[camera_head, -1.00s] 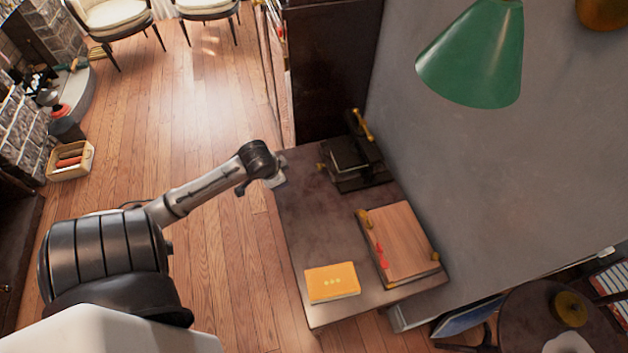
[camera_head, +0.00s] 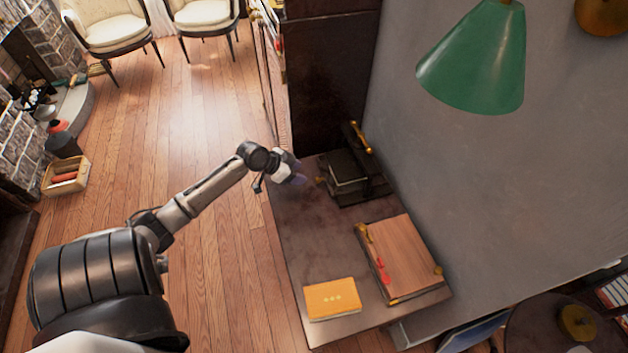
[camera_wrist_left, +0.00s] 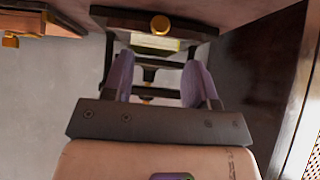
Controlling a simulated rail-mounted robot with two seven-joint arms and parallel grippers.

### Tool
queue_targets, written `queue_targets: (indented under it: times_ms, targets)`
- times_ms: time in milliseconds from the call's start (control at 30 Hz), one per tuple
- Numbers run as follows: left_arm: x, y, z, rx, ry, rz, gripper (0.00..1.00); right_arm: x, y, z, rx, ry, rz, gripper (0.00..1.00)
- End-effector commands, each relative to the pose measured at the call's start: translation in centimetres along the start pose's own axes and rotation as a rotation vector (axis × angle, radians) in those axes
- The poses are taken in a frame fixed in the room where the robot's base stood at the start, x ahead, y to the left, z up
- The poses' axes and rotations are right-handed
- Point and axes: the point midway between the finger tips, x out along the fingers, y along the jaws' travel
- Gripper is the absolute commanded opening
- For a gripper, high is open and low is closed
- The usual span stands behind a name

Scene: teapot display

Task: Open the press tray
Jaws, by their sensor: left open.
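The black press (camera_head: 375,188) stands at the far end of the dark table, with a brass handle (camera_head: 360,137) on top. A small brass knob (camera_head: 320,181) sticks out of its left side, facing my gripper. In the left wrist view the knob (camera_wrist_left: 160,24) sits on a dark flat front (camera_wrist_left: 120,19), which I take to be the tray's; it looks shut. My left gripper (camera_head: 302,180) is just left of the knob, over the table's left edge. Its purple fingers are apart in the left wrist view (camera_wrist_left: 158,68), with nothing between them. My right gripper is out of view.
A wooden board with brass corners (camera_head: 405,258) and a yellow book (camera_head: 331,299) lie on the table (camera_head: 310,235), nearer than the press. A dark cabinet (camera_head: 325,90) stands behind the press. A green lamp shade (camera_head: 475,60) hangs at upper right. Open floor lies left.

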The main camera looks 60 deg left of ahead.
Motion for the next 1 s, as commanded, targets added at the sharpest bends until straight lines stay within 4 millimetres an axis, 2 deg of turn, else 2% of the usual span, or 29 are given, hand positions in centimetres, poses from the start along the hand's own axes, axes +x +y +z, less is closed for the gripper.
queue_targets:
  times_ms: [33, 200, 400, 600, 1000]
  targets:
    - [1.2, 0.0, 0.1, -0.003, 0.003, 0.001, 0.53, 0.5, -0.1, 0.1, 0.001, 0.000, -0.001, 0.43]
    - [4.1, 0.0, 0.1, -0.004, 0.002, 0.000, 0.53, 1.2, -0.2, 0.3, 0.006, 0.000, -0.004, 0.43]
    - [6.6, 0.0, 0.1, -0.003, 0.001, -0.001, 0.53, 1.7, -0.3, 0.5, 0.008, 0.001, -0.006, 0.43]
    - [7.8, 0.0, 0.0, -0.002, 0.000, 0.000, 0.53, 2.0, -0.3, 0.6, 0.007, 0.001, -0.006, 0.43]
    - [8.0, 0.0, 0.0, -0.001, 0.000, 0.000, 0.51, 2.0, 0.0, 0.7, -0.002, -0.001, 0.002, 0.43]
